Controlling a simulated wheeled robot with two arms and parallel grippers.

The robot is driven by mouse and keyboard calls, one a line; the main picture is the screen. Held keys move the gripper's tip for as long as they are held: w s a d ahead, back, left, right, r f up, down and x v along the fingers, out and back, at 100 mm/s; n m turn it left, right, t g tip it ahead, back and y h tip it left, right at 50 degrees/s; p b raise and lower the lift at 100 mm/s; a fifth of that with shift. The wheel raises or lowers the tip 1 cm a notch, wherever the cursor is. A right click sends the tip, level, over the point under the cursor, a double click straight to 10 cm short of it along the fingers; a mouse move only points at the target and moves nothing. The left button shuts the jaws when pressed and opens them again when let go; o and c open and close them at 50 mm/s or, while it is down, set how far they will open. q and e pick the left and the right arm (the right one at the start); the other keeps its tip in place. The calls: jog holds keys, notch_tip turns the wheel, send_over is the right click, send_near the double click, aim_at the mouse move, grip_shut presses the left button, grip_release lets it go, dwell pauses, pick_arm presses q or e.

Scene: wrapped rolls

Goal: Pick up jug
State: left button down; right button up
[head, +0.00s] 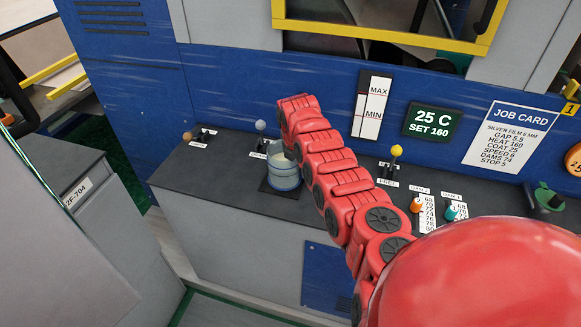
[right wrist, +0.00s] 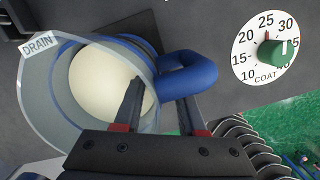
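The jug (head: 284,177) is a pale, translucent cylinder with blue bands, standing upright on a dark square pad on the counter. In the right wrist view I look down into the jug (right wrist: 72,120), which holds cream-coloured liquid. Its blue handle (right wrist: 190,72) points right. My right gripper (right wrist: 163,92) is open at the handle side. One finger overlaps the jug's mouth and the other is beside the handle, with part of the rim and handle between them. I cannot tell whether they touch. In the head view my red right arm hides most of this gripper. My left gripper is not in view.
Levers with coloured knobs stand on the dark counter (head: 210,185), including a grey one (head: 260,126) behind the jug and a yellow one (head: 396,151) to the right. A green COAT dial (right wrist: 272,52) is near the handle. A blue wall (head: 230,85) rises behind.

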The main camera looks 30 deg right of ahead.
jog(key=shift+c, duration=0.3)
grip_shut()
jog(key=shift+r, duration=0.1)
dwell(1.0)
